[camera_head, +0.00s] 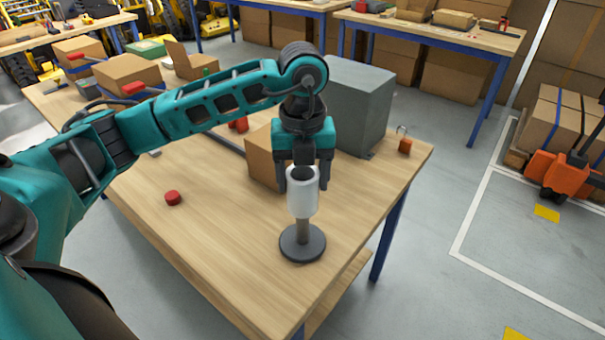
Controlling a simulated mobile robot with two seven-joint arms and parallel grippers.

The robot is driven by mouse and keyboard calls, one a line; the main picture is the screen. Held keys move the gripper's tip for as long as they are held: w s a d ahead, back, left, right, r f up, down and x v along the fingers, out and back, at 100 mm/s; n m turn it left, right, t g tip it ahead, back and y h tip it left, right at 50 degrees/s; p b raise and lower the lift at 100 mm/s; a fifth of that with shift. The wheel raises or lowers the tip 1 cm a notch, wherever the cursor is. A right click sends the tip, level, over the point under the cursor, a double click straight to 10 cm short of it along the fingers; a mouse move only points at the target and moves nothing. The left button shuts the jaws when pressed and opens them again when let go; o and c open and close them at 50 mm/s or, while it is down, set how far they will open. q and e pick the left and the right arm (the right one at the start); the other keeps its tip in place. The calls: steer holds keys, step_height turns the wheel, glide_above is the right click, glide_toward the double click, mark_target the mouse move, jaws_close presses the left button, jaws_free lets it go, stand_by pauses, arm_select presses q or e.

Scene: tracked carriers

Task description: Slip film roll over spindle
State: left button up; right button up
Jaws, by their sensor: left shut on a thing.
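The film roll (303,198) is a white upright cylinder with a dark opening at its top. My left gripper (304,184) points down and is shut on the upper part of the film roll. The spindle (302,230) is a grey-brown post on a round dark base (302,245), standing on the wooden table near its front right edge. The film roll is in line with the post, and the post shows below it. The post's upper end is hidden, so I cannot tell how far it reaches inside the roll. My right gripper is not in view.
A large grey box (358,105) and a cardboard box (262,160) stand behind my left gripper. A red round piece (173,198) lies on the table (215,235) to the left. An orange padlock-like object (405,146) sits near the right corner. The table's front is clear.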

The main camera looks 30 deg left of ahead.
arm_select(q)
steer(key=shift+f, duration=0.2)
stand_by(0.4)
steer(key=shift+f+b, duration=0.8)
steer(key=shift+f, duration=0.1)
steer(key=shift+f, duration=0.3)
steer(key=shift+f+b, duration=1)
steer(key=o, duration=1.2)
steer(key=shift+o, duration=0.4)
